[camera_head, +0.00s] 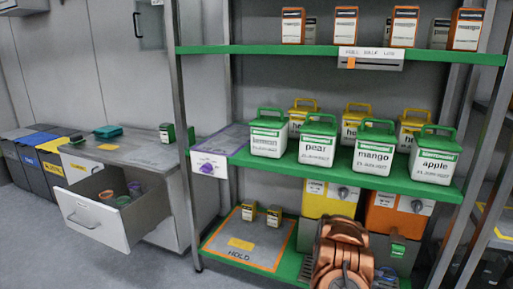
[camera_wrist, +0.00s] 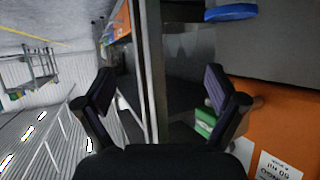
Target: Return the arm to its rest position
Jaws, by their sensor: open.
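My arm's copper-coloured links rise at the bottom of the head view, in front of the shelf's lower boards. My gripper (camera_wrist: 160,95) shows in the wrist view, with two dark fingers spread wide apart and nothing between them. The wrist picture is turned on its side. A grey post (camera_wrist: 150,70) runs behind the gap between the fingers. In the head view the fingers cannot be made out.
A green-edged shelf (camera_head: 330,172) bears several labelled tubs, including a mango tub (camera_head: 374,155). Orange and yellow machines (camera_head: 395,215) stand below. A drawer (camera_head: 93,220) hangs open at left, beside coloured bins (camera_head: 50,158). Floor at lower left is clear.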

